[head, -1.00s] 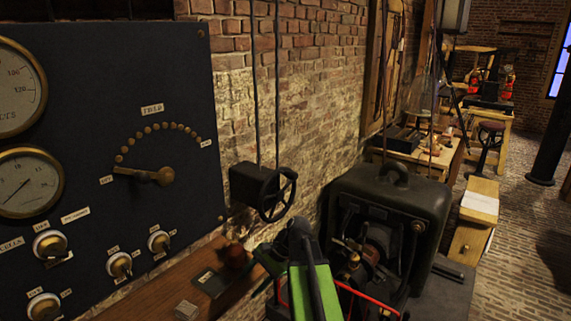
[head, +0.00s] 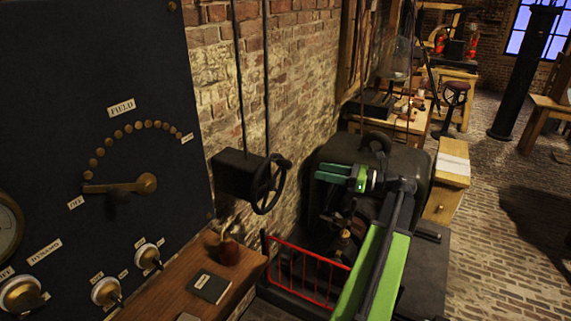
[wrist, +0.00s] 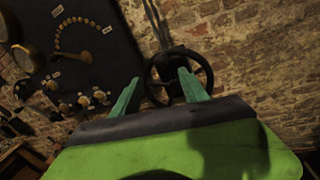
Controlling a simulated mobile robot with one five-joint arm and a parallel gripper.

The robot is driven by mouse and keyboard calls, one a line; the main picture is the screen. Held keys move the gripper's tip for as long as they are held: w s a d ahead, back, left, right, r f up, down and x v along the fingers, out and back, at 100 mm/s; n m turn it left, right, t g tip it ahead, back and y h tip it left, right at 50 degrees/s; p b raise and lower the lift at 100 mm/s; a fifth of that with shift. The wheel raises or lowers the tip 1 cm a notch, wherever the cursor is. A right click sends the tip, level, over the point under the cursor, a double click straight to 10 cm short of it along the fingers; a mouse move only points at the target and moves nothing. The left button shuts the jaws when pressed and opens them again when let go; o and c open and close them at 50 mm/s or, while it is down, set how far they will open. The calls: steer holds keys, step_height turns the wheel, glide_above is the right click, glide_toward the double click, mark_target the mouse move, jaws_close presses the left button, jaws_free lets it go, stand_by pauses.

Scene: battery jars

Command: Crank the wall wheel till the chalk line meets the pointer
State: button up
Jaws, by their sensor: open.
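The wall wheel (head: 270,185) is a dark spoked handwheel on a black box (head: 236,172) fixed to the brick wall. It also shows in the wrist view (wrist: 209,78), beyond my fingers. My gripper (head: 325,175) is open and empty, to the right of the wheel in the head view and apart from it. In the wrist view my two green fingertips (wrist: 158,80) point at the wheel, overlapping its left and middle part. I cannot make out a chalk line or a pointer on the wheel or box in either view.
A dark switch panel (head: 60,110) with a brass lever and knobs stands left of the wheel. Below is a wooden shelf (head: 170,290) with a notebook (head: 209,287). A red guard rail (head: 305,275) and a dark machine (head: 415,160) are near my arm. Brick floor is open at right.

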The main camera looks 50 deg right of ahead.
mark_target(286, 164)
steer(key=x, duration=1.3)
steer(key=shift+w, duration=0.35)
jaws_close()
stand_by(0.5)
